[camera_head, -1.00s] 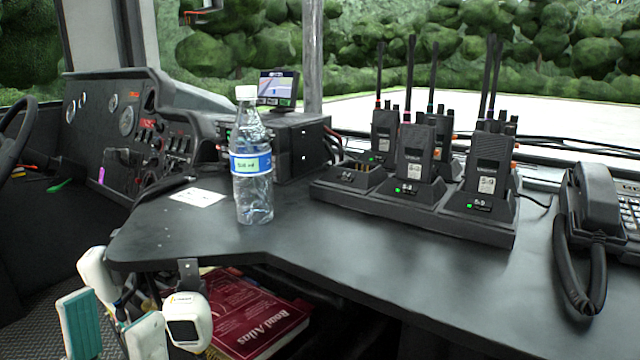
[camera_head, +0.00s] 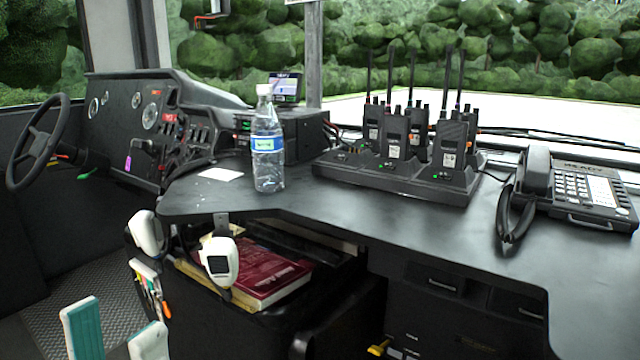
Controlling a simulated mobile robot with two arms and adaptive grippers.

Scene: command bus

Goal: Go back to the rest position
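My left gripper (camera_head: 116,335) shows at the bottom left, below and in front of the desk. Its two white fingers with teal pads stand apart, with nothing between them. The floor shows behind it and it touches nothing that I can see. My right gripper does not show.
The black desk (camera_head: 400,235) holds a water bottle (camera_head: 268,150), a charger (camera_head: 400,178) with several radios, and a phone (camera_head: 575,190). White handheld devices (camera_head: 219,262) hang at its front edge above a red road atlas (camera_head: 268,275). Floor (camera_head: 45,315) is clear at left.

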